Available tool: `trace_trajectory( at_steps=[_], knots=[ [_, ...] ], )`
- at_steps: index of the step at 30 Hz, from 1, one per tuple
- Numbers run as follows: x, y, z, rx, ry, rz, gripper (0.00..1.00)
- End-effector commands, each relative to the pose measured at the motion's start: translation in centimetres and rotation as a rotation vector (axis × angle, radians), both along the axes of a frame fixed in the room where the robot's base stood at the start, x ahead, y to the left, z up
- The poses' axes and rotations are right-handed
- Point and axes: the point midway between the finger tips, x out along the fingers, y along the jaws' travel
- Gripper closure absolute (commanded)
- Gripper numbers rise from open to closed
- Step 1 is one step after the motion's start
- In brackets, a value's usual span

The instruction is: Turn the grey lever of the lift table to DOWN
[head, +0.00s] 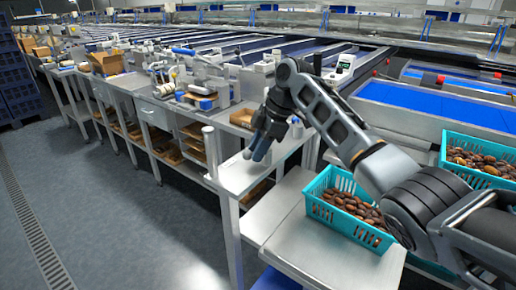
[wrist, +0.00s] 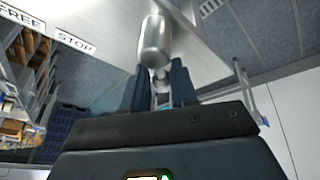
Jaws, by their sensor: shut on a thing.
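My gripper (head: 259,151) reaches down over the pale metal top (head: 235,180) at the near end of the long bench. In the wrist view, a grey metal lever (wrist: 155,42) with a rounded cylindrical end stands between the two dark fingers (wrist: 159,90), and the gripper is shut on it. In the head view the fingers hide most of the lever. Two white labels show in the wrist view, FREE (wrist: 20,17) and STOP (wrist: 74,42). I see no DOWN label, and which setting the lever points to cannot be told.
Teal crates of dates stand right (head: 480,150) and below my arm (head: 322,202). A bare metal shelf (head: 330,258) lies in front. The floor (head: 110,210) at left is clear.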

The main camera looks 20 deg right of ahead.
Motion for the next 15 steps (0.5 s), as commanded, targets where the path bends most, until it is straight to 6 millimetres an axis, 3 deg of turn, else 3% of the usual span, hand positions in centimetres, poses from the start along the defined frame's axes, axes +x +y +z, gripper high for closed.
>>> trace_trajectory(
  at_steps=[8,9,15],
  knots=[
    [-0.04,0.34,0.15,0.003,-0.001,0.007,1.0],
    [-0.04,0.35,0.16,0.003,-0.001,0.007,0.69],
    [-0.04,0.19,0.08,0.002,0.0,0.003,0.49]
  ],
)
